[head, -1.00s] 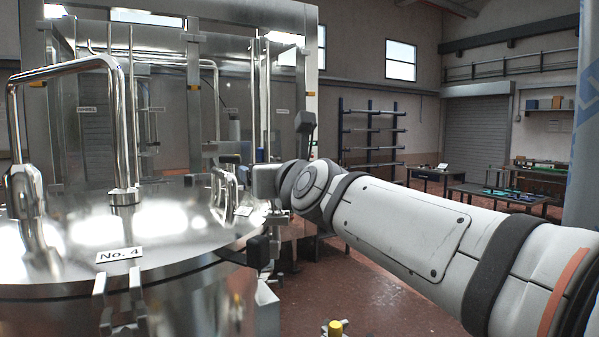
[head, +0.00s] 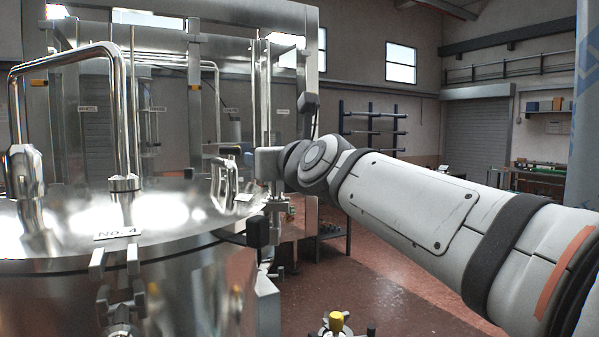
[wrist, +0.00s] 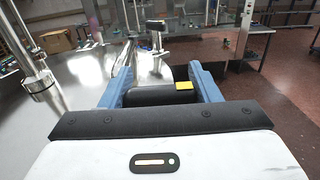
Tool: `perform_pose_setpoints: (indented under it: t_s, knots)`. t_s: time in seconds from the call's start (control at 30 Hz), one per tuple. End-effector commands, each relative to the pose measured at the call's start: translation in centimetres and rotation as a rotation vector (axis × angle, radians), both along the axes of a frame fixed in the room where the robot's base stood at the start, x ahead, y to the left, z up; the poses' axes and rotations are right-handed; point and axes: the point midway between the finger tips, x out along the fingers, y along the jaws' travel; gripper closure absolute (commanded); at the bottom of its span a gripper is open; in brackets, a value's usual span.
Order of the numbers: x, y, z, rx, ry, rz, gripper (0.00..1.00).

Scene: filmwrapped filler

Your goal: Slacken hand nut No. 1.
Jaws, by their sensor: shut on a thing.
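My gripper (wrist: 160,84) shows blue fingers in the wrist view, shut on a black part with a yellow patch (wrist: 184,86). This could be a hand nut, but no number is readable on it. In the head view my gripper (head: 268,163) is beside the right rim of the round steel lid (head: 150,222); its fingertips are not clear there. Another label (head: 243,198) near my gripper is too small to read.
A tall bent steel pipe (head: 122,110) stands on the lid at left. A yellow-capped fitting (head: 336,321) is low in front. Open red floor (head: 375,285) lies to the right, below my arm.

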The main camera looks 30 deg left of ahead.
Motion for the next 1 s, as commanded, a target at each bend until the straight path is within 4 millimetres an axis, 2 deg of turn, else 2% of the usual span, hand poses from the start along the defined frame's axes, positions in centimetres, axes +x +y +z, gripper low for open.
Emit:
perform_pose_setpoints:
  t_s: [0.03,0.1,0.57,1.0]
  knots:
    - [0.1,0.0,-0.7,0.009,-0.003,0.010,0.66]
    - [0.1,-0.1,-0.8,0.010,-0.002,0.032,0.66]
    - [-0.4,0.0,-0.2,0.003,-0.003,0.222,0.66]
    - [-1.0,0.2,0.3,0.000,-0.003,0.548,0.66]
